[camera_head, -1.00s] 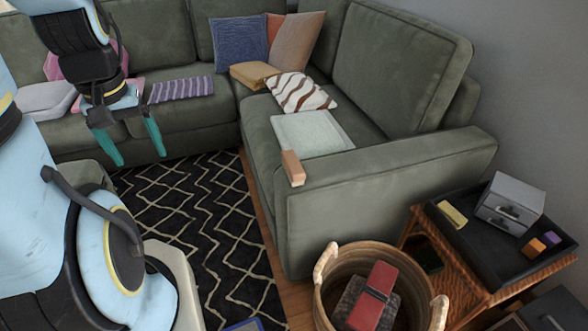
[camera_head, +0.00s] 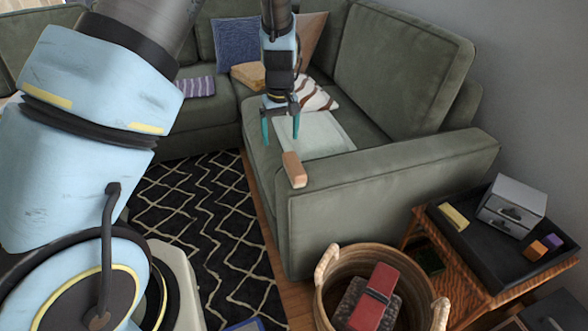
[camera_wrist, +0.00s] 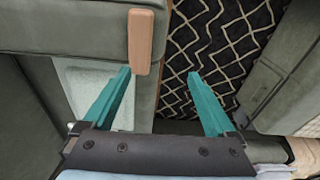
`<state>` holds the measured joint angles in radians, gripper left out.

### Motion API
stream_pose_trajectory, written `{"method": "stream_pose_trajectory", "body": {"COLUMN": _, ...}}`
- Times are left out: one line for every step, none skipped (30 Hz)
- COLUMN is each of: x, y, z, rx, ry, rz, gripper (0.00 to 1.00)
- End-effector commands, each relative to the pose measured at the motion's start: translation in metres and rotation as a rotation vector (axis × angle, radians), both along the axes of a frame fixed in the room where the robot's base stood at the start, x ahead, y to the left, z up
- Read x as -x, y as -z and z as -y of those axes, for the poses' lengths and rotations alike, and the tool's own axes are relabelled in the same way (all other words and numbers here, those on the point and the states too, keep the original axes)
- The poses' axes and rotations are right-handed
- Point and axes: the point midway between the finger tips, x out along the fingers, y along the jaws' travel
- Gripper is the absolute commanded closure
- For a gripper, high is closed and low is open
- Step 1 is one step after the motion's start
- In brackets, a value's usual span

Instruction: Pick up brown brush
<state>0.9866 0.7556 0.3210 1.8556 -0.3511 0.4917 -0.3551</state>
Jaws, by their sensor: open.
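In the wrist view the brush (camera_wrist: 140,40) lies ahead of the fingertips, left of centre, near the seat's edge. My gripper (camera_head: 281,142) points down above the seat, just behind the brush in the head view. Its teal fingers are apart with nothing between them. In the wrist view my gripper (camera_wrist: 160,75) is open, its left fingertip close to the brush's near end in the picture. Contact cannot be told.
The sofa armrest (camera_head: 390,172) rises right of the brush. A pale folded cloth (camera_head: 325,140) and a striped pillow (camera_head: 318,97) lie on the seat. A wicker basket (camera_head: 330,280) and a side table with a black tray (camera_head: 470,239) stand at right. The patterned rug (camera_head: 205,215) looks clear.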

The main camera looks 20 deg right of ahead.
Motion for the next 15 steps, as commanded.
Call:
{"method": "stream_pose_trajectory", "body": {"x": 0.005, "y": 0.009, "z": 0.018, "rx": -0.007, "ry": 0.014, "rz": 0.007, "gripper": 0.09}}
{"method": "stream_pose_trajectory", "body": {"x": 0.006, "y": 0.012, "z": 0.025, "rx": -0.008, "ry": 0.017, "rz": 0.01, "gripper": 0.09}}
{"method": "stream_pose_trajectory", "body": {"x": 0.008, "y": 0.016, "z": 0.033, "rx": -0.009, "ry": 0.018, "rz": 0.013, "gripper": 0.09}}
{"method": "stream_pose_trajectory", "body": {"x": 0.01, "y": 0.018, "z": 0.037, "rx": -0.009, "ry": 0.02, "rz": 0.015, "gripper": 0.09}}
{"method": "stream_pose_trajectory", "body": {"x": 0.011, "y": 0.02, "z": 0.04, "rx": -0.01, "ry": 0.022, "rz": 0.016, "gripper": 0.09}}
{"method": "stream_pose_trajectory", "body": {"x": 0.011, "y": 0.023, "z": 0.043, "rx": -0.011, "ry": 0.022, "rz": 0.017, "gripper": 0.09}}
{"method": "stream_pose_trajectory", "body": {"x": 0.011, "y": 0.026, "z": 0.044, "rx": -0.012, "ry": 0.022, "rz": 0.017, "gripper": 0.09}}
{"method": "stream_pose_trajectory", "body": {"x": 0.011, "y": 0.03, "z": 0.044, "rx": -0.012, "ry": 0.022, "rz": 0.017, "gripper": 0.09}}
{"method": "stream_pose_trajectory", "body": {"x": 0.01, "y": 0.035, "z": 0.045, "rx": -0.012, "ry": 0.021, "rz": 0.016, "gripper": 0.09}}
{"method": "stream_pose_trajectory", "body": {"x": 0.01, "y": 0.04, "z": 0.044, "rx": -0.012, "ry": 0.02, "rz": 0.016, "gripper": 0.09}}
{"method": "stream_pose_trajectory", "body": {"x": 0.009, "y": 0.045, "z": 0.044, "rx": -0.012, "ry": 0.021, "rz": 0.016, "gripper": 0.09}}
{"method": "stream_pose_trajectory", "body": {"x": 0.008, "y": 0.051, "z": 0.044, "rx": -0.013, "ry": 0.02, "rz": 0.017, "gripper": 0.09}}
{"method": "stream_pose_trajectory", "body": {"x": 0.008, "y": 0.056, "z": 0.044, "rx": -0.013, "ry": 0.021, "rz": 0.016, "gripper": 0.09}}
{"method": "stream_pose_trajectory", "body": {"x": 0.007, "y": 0.06, "z": 0.044, "rx": -0.012, "ry": 0.022, "rz": 0.016, "gripper": 0.09}}
{"method": "stream_pose_trajectory", "body": {"x": 0.006, "y": 0.065, "z": 0.044, "rx": -0.012, "ry": 0.021, "rz": 0.016, "gripper": 0.09}}
